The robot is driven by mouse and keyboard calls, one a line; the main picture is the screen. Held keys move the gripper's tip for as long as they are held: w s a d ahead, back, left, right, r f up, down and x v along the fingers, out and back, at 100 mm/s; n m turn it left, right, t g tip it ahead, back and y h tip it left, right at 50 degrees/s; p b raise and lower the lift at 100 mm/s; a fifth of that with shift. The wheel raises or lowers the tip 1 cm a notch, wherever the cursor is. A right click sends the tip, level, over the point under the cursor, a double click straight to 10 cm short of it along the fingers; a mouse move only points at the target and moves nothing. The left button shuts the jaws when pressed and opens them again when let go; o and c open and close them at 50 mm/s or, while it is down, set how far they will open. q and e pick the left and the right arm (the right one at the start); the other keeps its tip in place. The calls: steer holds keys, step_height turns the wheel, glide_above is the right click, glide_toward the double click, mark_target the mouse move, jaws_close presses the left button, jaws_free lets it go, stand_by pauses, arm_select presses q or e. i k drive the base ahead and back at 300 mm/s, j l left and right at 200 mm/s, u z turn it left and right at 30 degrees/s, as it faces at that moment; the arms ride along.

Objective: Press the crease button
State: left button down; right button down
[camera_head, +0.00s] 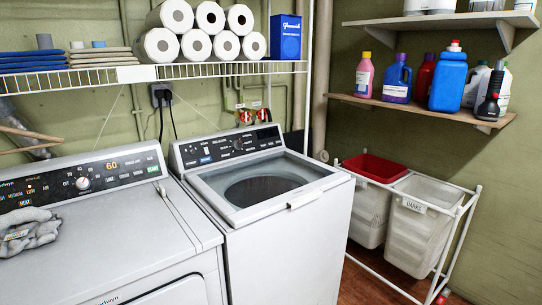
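The left machine (95,270), white with a front door partly in view, has a dark control panel (110,172) along its back. The panel has a silver knob (83,183), an orange lit "60" display (112,164), small labelled buttons and a green label near its right end. The top-loading washer (290,230) to its right has another dark panel (230,146) with a knob, small buttons and red lights. The lettering is too small to tell which button is the crease one. Neither gripper shows in this view.
Grey crumpled gloves (28,232) lie on the left machine's top near its panel. A wire shelf (200,70) with paper rolls hangs above. Bottles stand on a wooden shelf (420,108) at right. A laundry cart with bins (420,225) stands right of the washer.

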mark_target(126, 175)
steer(key=u, duration=1.5)
